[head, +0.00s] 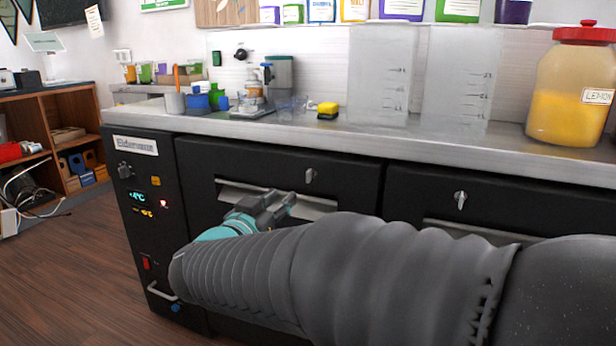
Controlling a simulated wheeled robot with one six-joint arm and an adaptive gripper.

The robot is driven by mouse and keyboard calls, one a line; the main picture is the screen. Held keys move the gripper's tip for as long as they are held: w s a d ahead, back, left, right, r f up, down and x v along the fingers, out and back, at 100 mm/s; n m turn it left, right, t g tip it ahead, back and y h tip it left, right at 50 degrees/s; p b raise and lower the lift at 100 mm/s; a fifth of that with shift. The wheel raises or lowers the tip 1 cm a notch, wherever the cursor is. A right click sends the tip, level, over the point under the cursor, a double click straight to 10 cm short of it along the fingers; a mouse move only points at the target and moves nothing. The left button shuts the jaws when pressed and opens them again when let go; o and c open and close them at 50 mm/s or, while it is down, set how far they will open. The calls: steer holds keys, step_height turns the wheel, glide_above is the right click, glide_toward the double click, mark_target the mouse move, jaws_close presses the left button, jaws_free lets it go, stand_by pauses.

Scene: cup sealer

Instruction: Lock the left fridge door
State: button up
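The left fridge door (345,180) is the black front below the steel counter, just right of the control panel, and looks closed. Its small silver lock knob (310,175) stands near the top of the door, roughly upright. Below it is the silver recessed handle (315,208). My gripper (283,201) is in front of this handle, below and left of the knob, and looks apart from the knob. My arm hides the lower part of the door. The finger gap is too small and angled to tell if it is open or shut.
The right fridge door (405,190) has its own silver lock knob (460,200). The control panel (140,215) is at the left. Wood floor lies open at left.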

mark_target(307, 176)
steer(key=x, duration=1.3)
steer(key=shift+w+d, duration=0.15)
steer(key=shift+w, duration=0.15)
jaws_close()
